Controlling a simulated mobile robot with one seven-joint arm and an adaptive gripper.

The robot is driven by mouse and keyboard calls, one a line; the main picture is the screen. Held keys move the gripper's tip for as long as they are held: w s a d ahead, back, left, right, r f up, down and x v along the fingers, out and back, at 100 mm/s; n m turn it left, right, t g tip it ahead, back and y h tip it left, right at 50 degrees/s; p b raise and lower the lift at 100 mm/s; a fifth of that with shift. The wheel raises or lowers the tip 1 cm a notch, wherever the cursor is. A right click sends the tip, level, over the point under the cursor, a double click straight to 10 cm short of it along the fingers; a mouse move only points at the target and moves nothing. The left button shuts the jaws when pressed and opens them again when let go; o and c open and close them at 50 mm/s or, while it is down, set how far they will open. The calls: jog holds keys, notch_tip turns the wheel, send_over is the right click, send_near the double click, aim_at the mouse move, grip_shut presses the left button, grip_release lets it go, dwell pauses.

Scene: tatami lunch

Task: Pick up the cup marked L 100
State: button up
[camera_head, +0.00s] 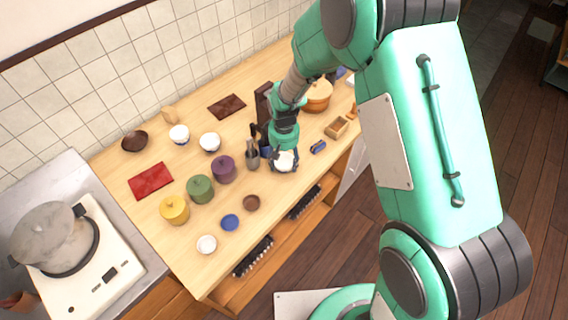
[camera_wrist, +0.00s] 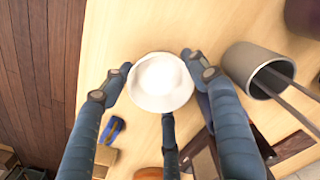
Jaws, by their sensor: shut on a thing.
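A white cup (camera_wrist: 160,84) sits between the fingers of my gripper (camera_wrist: 158,80) in the wrist view, seen from above. In the head view the white cup (camera_head: 285,161) shows under my gripper (camera_head: 284,157) near the front edge of the counter. I cannot read any marking on it. I cannot tell whether it rests on the counter or is just lifted.
A utensil holder (camera_head: 252,159) stands close left of my gripper, also in the wrist view (camera_wrist: 240,66). Purple (camera_head: 223,169), green (camera_head: 200,189) and yellow (camera_head: 175,209) pots stand further left. A small blue object (camera_head: 318,147) lies to the right. An orange pot (camera_head: 318,95) stands behind.

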aim_at(284, 166)
jog(key=shift+r, duration=0.15)
jog(key=shift+r, duration=0.6)
notch_tip(284, 166, up, 2)
jog(key=shift+r+p, duration=0.2)
jog(key=shift+p, duration=0.25)
jog(key=s+d, duration=0.2)
jog(key=s, duration=0.5)
jog(key=s+d+r+p, duration=0.1)
jog(key=s+d, duration=0.1)
jog(key=s, duration=0.6)
jog(key=shift+s, duration=0.2)
